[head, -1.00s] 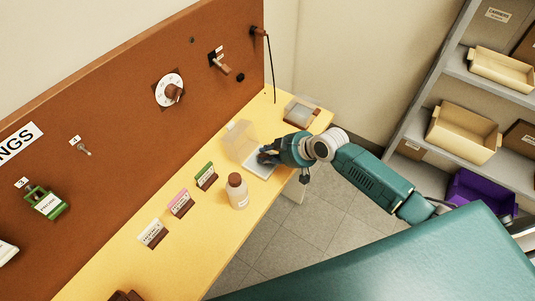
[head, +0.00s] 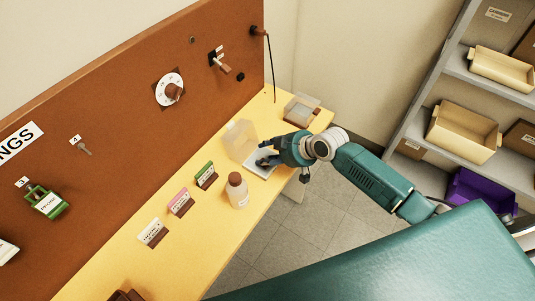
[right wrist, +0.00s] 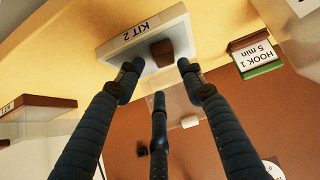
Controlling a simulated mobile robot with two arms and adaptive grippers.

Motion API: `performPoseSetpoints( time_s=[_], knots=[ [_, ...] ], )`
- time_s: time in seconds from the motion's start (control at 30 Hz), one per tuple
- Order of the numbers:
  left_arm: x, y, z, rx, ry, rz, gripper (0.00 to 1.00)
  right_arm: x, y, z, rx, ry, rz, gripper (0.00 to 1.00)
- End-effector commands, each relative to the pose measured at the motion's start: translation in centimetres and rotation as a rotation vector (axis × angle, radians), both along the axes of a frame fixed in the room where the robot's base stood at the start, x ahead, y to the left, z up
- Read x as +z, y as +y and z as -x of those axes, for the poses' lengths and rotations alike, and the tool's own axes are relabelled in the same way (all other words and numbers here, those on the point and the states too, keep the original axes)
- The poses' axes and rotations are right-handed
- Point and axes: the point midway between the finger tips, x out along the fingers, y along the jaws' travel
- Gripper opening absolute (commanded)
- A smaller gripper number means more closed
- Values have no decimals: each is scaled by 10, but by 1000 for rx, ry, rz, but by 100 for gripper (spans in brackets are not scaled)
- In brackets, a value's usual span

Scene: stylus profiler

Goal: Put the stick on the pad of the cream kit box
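The cream kit box, labelled KIT 2 (right wrist: 118,50), lies open on the yellow bench; its pale tray (head: 258,171) shows under my right gripper in the head view. A small brown block (right wrist: 163,52) stands in it, just beyond my fingertips; I cannot tell whether it is the stick or the pad. My right gripper (head: 265,160) is over the box. In the right wrist view its three dark fingers (right wrist: 160,70) are spread, with nothing between them. No other stick-like piece can be made out. My left gripper is not in view.
A clear upright lid (head: 240,140) stands behind the box. A white bottle with a brown cap (head: 237,191) and several label cards, one green (head: 206,176), stand to the left. Another clear-lidded box (head: 301,109) is at the far end. The brown panel (head: 120,120) rises behind.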

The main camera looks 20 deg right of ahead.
Motion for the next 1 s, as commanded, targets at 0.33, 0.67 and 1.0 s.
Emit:
performPoseSetpoints(
  time_s=[0.33,0.67,1.0],
  knots=[
    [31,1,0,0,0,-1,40,28,-9,11,0,2,1,40],
    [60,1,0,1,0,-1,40,56,-18,24,1,2,1,40],
    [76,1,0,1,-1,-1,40,74,-25,34,0,2,0,40]
  ],
)
